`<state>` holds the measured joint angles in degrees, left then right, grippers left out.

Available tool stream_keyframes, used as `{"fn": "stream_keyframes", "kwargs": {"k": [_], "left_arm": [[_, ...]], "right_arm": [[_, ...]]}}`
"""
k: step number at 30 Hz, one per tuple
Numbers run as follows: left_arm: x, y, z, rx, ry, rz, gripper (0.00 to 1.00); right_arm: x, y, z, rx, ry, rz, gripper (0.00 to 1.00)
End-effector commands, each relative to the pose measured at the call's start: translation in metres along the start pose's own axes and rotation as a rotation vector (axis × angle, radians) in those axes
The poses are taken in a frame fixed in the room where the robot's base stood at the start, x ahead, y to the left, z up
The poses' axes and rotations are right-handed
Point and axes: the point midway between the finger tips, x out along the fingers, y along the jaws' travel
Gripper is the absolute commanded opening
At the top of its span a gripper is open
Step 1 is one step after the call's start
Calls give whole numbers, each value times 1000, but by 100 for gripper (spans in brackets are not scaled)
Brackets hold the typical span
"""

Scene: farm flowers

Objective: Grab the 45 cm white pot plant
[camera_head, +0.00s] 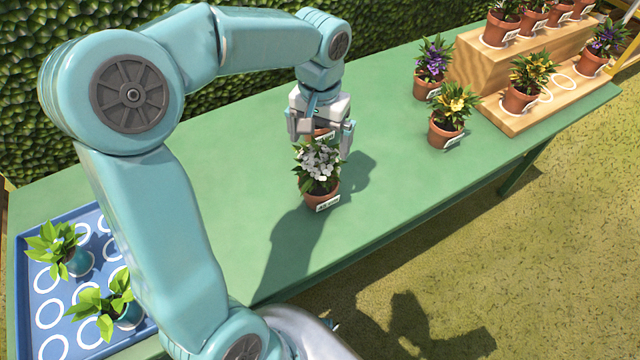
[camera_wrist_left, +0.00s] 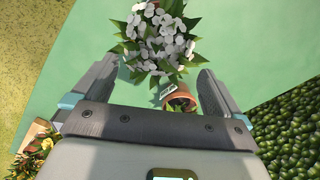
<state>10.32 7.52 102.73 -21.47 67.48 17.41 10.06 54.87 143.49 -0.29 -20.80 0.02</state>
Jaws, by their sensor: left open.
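The white-flowered pot plant (camera_head: 318,168) stands upright on the green table in a terracotta pot with a label. Its white blossoms (camera_wrist_left: 158,35) fill the top middle of the left wrist view, where its own pot is hidden. My left gripper (camera_head: 320,134) is open, pointing down just behind this plant. A second terracotta pot (camera_head: 322,133) with a label shows partly between the fingers. In the left wrist view that labelled pot (camera_wrist_left: 181,100) lies between the open fingers (camera_wrist_left: 152,90), with a little green in it. I cannot tell whether a finger touches it. My right gripper is not in view.
A blue tray (camera_head: 27,310) with leafy seedlings is at the left. Yellow (camera_head: 452,112) and purple (camera_head: 432,65) pot plants stand at the right beside a wooden stepped stand (camera_head: 470,62) with more pots. A hedge (camera_head: 60,150) runs behind.

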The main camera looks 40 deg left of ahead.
Motion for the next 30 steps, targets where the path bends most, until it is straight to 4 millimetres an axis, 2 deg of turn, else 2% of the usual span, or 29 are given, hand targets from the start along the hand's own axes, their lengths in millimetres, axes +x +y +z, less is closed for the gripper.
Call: {"fn": "stream_keyframes", "kwargs": {"k": [6, 10, 18, 25, 30], "left_arm": [[55, 2, 7, 0, -6, 0, 100], [81, 2, 7, 0, -5, 0, 100], [104, 2, 6, 0, -3, 0, 100], [141, 3, 8, 0, -4, 0, 100], [150, 2, 6, 0, -1, 1, 100]], "right_arm": [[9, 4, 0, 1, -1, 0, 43], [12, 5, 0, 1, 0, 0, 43], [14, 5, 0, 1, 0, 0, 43], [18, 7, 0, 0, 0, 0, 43], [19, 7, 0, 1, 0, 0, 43]]}}
